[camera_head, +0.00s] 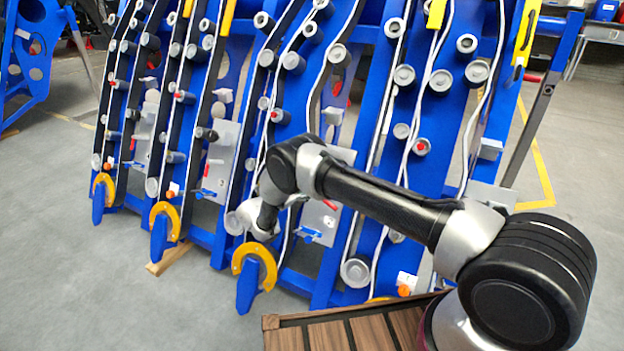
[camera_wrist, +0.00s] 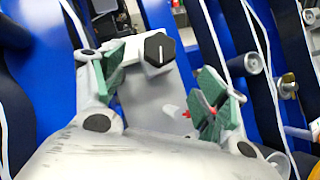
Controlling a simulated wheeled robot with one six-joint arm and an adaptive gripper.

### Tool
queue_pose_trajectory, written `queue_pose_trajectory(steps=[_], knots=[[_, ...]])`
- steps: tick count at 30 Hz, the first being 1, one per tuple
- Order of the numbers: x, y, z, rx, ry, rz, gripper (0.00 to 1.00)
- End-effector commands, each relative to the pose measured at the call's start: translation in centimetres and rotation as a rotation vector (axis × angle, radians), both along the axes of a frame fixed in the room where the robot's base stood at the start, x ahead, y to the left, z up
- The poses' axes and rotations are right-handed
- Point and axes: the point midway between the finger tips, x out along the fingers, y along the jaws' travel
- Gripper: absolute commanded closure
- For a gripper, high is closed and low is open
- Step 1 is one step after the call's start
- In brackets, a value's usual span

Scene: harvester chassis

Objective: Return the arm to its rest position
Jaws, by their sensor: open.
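My arm (camera_head: 390,205) reaches from the lower right across the head view to the left, with its elbow links stretched out in front of the blue harvester chassis (camera_head: 327,250). My gripper (camera_head: 248,222) is at the arm's far end, close to the chassis; it is small there and its fingers are hard to make out. In the wrist view my gripper (camera_wrist: 162,84) shows two grey fingers with green pads, spread wide apart with nothing held between them. A black hexagonal knob (camera_wrist: 159,49) on a grey-white plate shows beyond the fingers. I cannot tell its distance from them.
Grey rollers (camera_head: 404,75), white cables and yellow curved hooks (camera_head: 254,262) stick out from the chassis. A slatted wooden top (camera_head: 375,333) lies below my arm. Grey floor (camera_head: 75,275) is free at the left. A second blue frame (camera_head: 30,55) stands at the upper left.

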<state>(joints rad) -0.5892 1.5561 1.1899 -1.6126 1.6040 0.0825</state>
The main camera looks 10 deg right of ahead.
Motion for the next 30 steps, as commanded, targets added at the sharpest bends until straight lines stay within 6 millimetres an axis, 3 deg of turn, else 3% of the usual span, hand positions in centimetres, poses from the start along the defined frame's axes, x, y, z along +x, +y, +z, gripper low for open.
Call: queue_pose_trajectory(steps=[9,12,16,20,22,26,30], knots=[[0.0,0.1,-0.1,0.0,0.004,0.001,0.27],[-0.2,-0.3,-1.2,0.033,0.036,-0.014,0.27],[-2.4,-2.4,-4.1,0.074,0.12,-0.082,0.27],[-6.2,-5.3,-6.9,0.123,0.228,-0.187,0.27],[-8.5,-7.0,-6.3,0.189,0.279,-0.28,0.27],[-11.3,-9.2,-3.4,0.304,0.314,-0.416,0.27],[-14.1,-11.2,1.2,0.448,0.316,-0.558,0.27]])
